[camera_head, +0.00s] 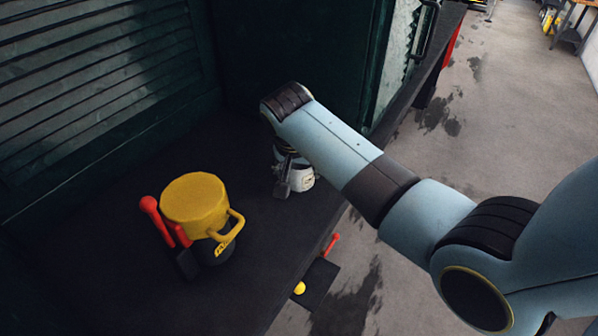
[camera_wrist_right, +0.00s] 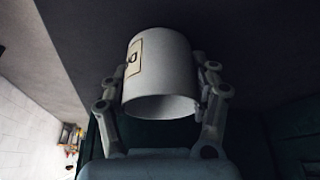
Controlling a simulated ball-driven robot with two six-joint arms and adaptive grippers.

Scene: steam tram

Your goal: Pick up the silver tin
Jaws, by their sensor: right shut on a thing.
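The silver tin (camera_wrist_right: 165,72) is a pale, open-ended cylinder with a cream label in the right wrist view. It lies between the two fingers of my right gripper (camera_wrist_right: 162,105), which is shut on it. In the head view the tin (camera_head: 301,180) shows partly below my right wrist, and my right gripper (camera_head: 287,178) is at its left side. The arm hides its upper part. I cannot tell whether the tin touches the dark deck. My left gripper is not in view.
A yellow tin with a handle (camera_head: 195,203) stands on the dark deck (camera_head: 235,290) to the left. A red-handled tool (camera_head: 152,208) is beside it. Dark green louvred walls (camera_head: 100,75) close the back. The deck's edge runs along the right, with a lower step (camera_head: 318,283) beyond.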

